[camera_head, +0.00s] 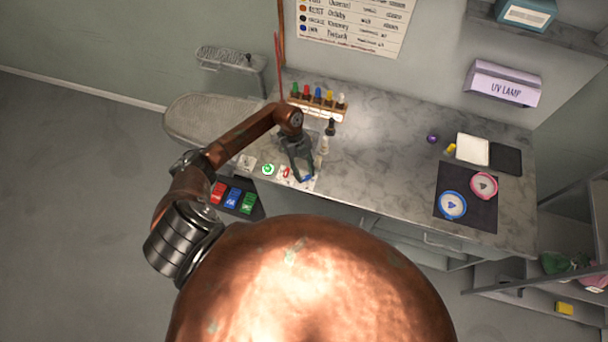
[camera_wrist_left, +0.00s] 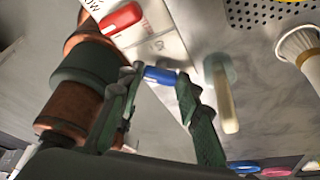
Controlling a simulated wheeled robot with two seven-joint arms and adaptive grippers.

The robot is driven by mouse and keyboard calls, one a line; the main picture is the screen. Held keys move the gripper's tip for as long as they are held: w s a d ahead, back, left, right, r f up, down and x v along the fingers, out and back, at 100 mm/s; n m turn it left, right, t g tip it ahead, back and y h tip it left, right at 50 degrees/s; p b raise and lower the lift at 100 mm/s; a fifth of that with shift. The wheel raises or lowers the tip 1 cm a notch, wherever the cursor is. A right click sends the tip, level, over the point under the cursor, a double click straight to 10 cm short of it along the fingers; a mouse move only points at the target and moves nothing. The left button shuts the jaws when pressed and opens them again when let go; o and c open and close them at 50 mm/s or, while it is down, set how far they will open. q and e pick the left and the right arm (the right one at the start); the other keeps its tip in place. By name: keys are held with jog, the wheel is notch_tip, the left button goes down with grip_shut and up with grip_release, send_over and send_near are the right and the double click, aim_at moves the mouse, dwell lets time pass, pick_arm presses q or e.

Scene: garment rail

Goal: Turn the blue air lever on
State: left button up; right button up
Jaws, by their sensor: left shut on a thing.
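The blue air lever (camera_head: 308,179) is at the right end of a row of controls along the front edge of the grey marbled counter. In the left wrist view the blue lever (camera_wrist_left: 160,75) lies across between my fingertips, on a white label plate. My left gripper (camera_head: 302,178) points down at it, and its dark fingers (camera_wrist_left: 157,77) are shut on the lever from both sides. The finger ends hide parts of the lever, and I cannot read its label. My right gripper is not in view.
A red lever (camera_wrist_left: 121,18) is beside the blue one. A pale upright rod (camera_wrist_left: 222,95) stands close on the other side. A rack of coloured bottles (camera_head: 317,99) is behind my gripper. Red, blue and green blocks (camera_head: 233,197) sit below the counter edge. The counter's middle is clear.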

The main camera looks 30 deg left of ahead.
pick_arm(q)
jog(key=m+b, duration=0.2)
jog(key=m+g+y+b, duration=0.1)
jog(key=m+b, duration=0.1)
jog(key=m, duration=0.1)
jog(key=shift+w+d+f+m+y, duration=0.15)
jog(key=shift+w+m+y, duration=0.05)
jog(key=shift+m+y, duration=0.1)
jog(key=shift+d+m+g+y+b, duration=0.1)
jog(key=shift+m+g+y+b, duration=0.25)
jog(key=shift+m+b, duration=0.5)
jog(key=shift+d+m+g+y+b, duration=0.1)
jog(key=shift+m+g+y+b, duration=0.35)
jog(key=shift+m, duration=0.7)
jog(key=o, duration=1.2)
jog(key=shift+c, duration=0.2)
jog(key=shift+r+t, duration=0.25)
jog(key=shift+t, duration=0.05)
jog(key=v, duration=1.1)
jog(key=shift+w+r, duration=0.3)
jog(key=shift+r, duration=0.05)
jog(key=shift+a, duration=0.1)
